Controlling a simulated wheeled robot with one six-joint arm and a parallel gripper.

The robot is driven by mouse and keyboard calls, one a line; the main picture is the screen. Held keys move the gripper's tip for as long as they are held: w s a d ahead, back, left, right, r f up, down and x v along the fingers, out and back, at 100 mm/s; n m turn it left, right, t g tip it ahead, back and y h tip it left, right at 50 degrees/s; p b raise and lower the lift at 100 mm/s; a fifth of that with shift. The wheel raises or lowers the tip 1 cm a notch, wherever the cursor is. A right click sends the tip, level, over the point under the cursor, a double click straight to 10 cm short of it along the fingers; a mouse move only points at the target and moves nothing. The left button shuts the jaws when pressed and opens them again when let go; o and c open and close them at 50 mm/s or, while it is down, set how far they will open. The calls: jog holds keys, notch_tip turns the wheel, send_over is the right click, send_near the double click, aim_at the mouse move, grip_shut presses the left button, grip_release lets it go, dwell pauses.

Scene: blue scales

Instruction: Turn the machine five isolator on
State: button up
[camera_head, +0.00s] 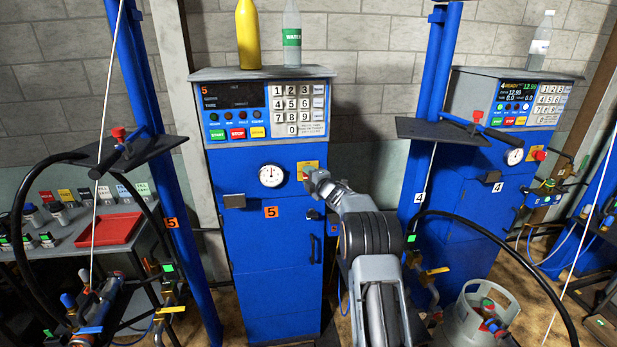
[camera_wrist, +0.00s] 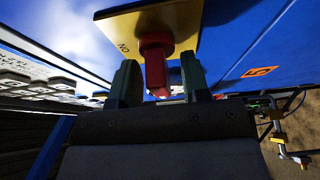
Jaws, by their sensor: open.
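Machine five (camera_head: 265,235) is the blue cabinet in the middle of the head view, with orange "5" labels. Its display (camera_head: 234,95) is dark. The isolator's yellow plate (camera_head: 308,165) is on the front, right of a round gauge (camera_head: 271,175). My gripper (camera_head: 313,182) is at this plate and hides most of the knob. In the wrist view the red isolator knob (camera_wrist: 155,66) stands out from the yellow plate (camera_wrist: 184,22), marked "ON" at its left. My open gripper's (camera_wrist: 160,84) dark green fingers are on either side of the knob, with gaps showing.
Machine four (camera_head: 470,185) stands to the right with a lit display. A blue post with a dark shelf (camera_head: 440,131) is between the machines. A yellow bottle (camera_head: 247,35) and a water bottle (camera_head: 291,40) stand on machine five. A red tray (camera_head: 108,229) lies on the left bench.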

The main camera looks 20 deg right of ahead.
grip_shut()
jog(key=shift+f+m+b, duration=0.15)
jog(key=shift+m+b, duration=0.15)
jog(key=shift+b, duration=0.3)
jog(key=m+t+b, duration=0.1)
jog(key=b, duration=0.2)
jog(key=shift+f+m, duration=0.15)
jog(key=shift+m, duration=0.25)
jog(key=m+t+b, duration=0.1)
jog(key=m+b, duration=0.2)
jog(key=b, duration=0.1)
jog(key=m+t+h+b, duration=0.1)
jog(key=m+b, duration=0.3)
jog(key=shift+t+h+b, duration=0.3)
jog(key=shift+b, duration=0.05)
jog(key=m+h+b, duration=0.1)
jog(key=m+b, duration=0.1)
jog(key=m, duration=0.1)
jog(key=m+t+h+b, duration=0.1)
jog(key=m+b, duration=0.2)
jog(key=shift+h, duration=0.3)
jog(key=shift+d+r+m+h+b, duration=0.1)
jog(key=shift+r+m+h+b, duration=0.1)
jog(key=shift+m+h+b, duration=1.15)
jog(key=shift+r+m+h+b, duration=0.2)
jog(key=shift+m+h+b, duration=0.3)
jog(key=shift+m, duration=1.55)
jog(key=shift+r+m, duration=0.1)
jog(key=shift+m, duration=0.2)
